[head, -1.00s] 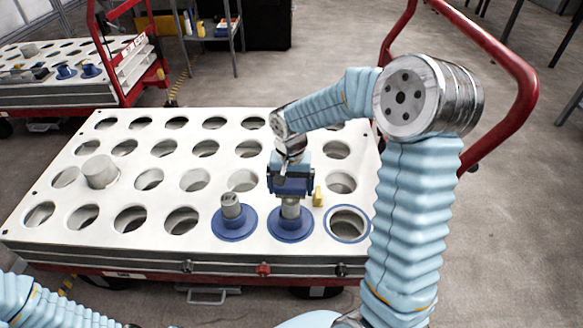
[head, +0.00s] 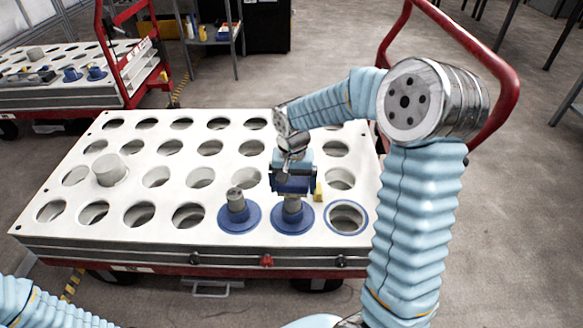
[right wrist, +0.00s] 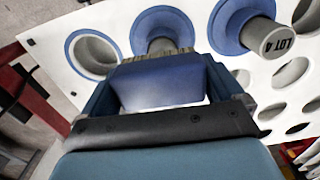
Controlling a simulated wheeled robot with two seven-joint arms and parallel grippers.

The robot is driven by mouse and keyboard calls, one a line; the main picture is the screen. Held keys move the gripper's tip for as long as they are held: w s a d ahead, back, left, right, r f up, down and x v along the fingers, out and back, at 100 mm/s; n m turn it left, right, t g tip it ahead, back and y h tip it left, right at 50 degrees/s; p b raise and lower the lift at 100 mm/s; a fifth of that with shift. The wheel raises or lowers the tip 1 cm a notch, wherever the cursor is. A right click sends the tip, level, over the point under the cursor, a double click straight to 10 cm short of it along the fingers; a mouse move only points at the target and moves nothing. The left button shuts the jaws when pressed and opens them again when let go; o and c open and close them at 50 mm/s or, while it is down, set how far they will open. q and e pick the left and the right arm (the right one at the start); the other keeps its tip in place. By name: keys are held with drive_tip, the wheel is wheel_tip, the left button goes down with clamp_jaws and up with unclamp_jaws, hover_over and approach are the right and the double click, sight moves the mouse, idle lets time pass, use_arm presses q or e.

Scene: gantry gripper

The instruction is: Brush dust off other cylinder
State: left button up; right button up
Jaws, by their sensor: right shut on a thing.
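My right gripper (head: 293,176) is shut on a brush with a blue body (right wrist: 160,84) and pale bristles (right wrist: 150,57). The brush is just over a grey cylinder (head: 292,206) standing on a blue round flange (head: 308,222). In the right wrist view the bristles partly hide that cylinder (right wrist: 161,45); I cannot tell whether they touch it. A second grey cylinder (head: 236,200), on its own blue flange (head: 248,222), stands to the left. It is marked "LOT 4" in the right wrist view (right wrist: 275,40). I cannot make out dust. My left gripper is out of view; only my left arm shows.
The white cart top (head: 62,237) has rows of round holes. A blue-rimmed hole (head: 347,218) lies right of the flanges, with a small yellow object (head: 318,193) behind it. A red handle (head: 505,72) rises at right.

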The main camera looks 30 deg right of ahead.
wheel_tip(320, 180, up, 3)
drive_tip(key=shift+f+p, duration=0.1)
drive_tip(key=shift+p, duration=0.8)
drive_tip(key=shift+r, duration=1.05)
drive_tip(key=shift+f, duration=0.1)
